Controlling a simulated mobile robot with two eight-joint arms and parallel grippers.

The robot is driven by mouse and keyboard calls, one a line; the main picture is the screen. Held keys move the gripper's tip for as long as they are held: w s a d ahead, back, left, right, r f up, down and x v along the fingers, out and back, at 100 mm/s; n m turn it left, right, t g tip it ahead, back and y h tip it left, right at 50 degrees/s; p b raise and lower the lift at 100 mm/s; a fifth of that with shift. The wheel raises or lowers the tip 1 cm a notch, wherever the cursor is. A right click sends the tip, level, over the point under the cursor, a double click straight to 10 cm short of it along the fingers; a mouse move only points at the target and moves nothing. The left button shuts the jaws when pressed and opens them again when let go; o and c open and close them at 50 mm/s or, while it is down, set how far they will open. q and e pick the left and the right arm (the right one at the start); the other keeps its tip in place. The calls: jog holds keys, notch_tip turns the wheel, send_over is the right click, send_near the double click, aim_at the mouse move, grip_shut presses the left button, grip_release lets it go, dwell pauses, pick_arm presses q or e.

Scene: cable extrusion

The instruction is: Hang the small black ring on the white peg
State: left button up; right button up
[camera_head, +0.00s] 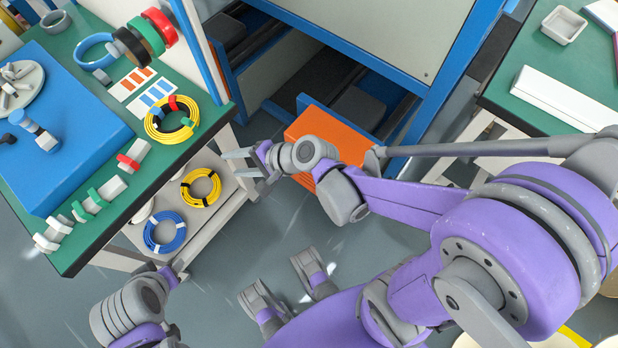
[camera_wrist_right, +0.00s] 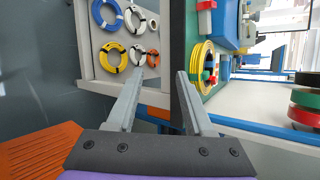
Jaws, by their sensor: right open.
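My right gripper (camera_head: 229,163) is open and empty, beside the right edge of the green-topped bench. In the right wrist view its two fingers (camera_wrist_right: 156,76) are spread with nothing between them. A black ring (camera_head: 129,45) sits at the near end of a row with green and red rings at the back of the bench; a black ring (camera_wrist_right: 309,78) also shows at the right edge of the wrist view. I cannot tell whether it is the small one. I cannot pick out a white peg. My left gripper (camera_head: 175,271) is partly seen at lower left; its jaw state is unclear.
The bench (camera_head: 85,262) carries a blue mat (camera_head: 75,150), a yellow cable coil (camera_head: 171,120) and white blocks with clips. A lower shelf (camera_head: 225,185) holds yellow and blue coils. An orange box (camera_head: 325,130) stands behind my right wrist. Another green bench is at right.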

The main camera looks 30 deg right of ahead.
jog(key=s+d+n+g+h, duration=0.3)
jog(key=s+d+n+h, duration=0.4)
jog(key=s+d+n, duration=0.4)
jog(key=s+n, duration=0.2)
jog(key=shift+s+d+n+g+h, duration=0.2)
jog(key=shift+n+g+h, duration=0.1)
jog(key=shift+h, duration=0.1)
pick_arm(q)
jog(key=shift+r, duration=0.1)
pick_arm(e)
jog(key=shift+r, duration=0.15)
pick_arm(q)
notch_tip(320, 180, up, 12)
jog(key=w+p, duration=0.2)
jog(key=p, duration=0.9)
jog(key=shift+r+t, duration=0.15)
jog(key=shift+t, duration=0.15)
pick_arm(e)
notch_tip(320, 180, up, 12)
jog(key=w, duration=0.2)
jog(key=shift+r, duration=0.15)
pick_arm(q)
jog(key=shift+o, duration=0.2)
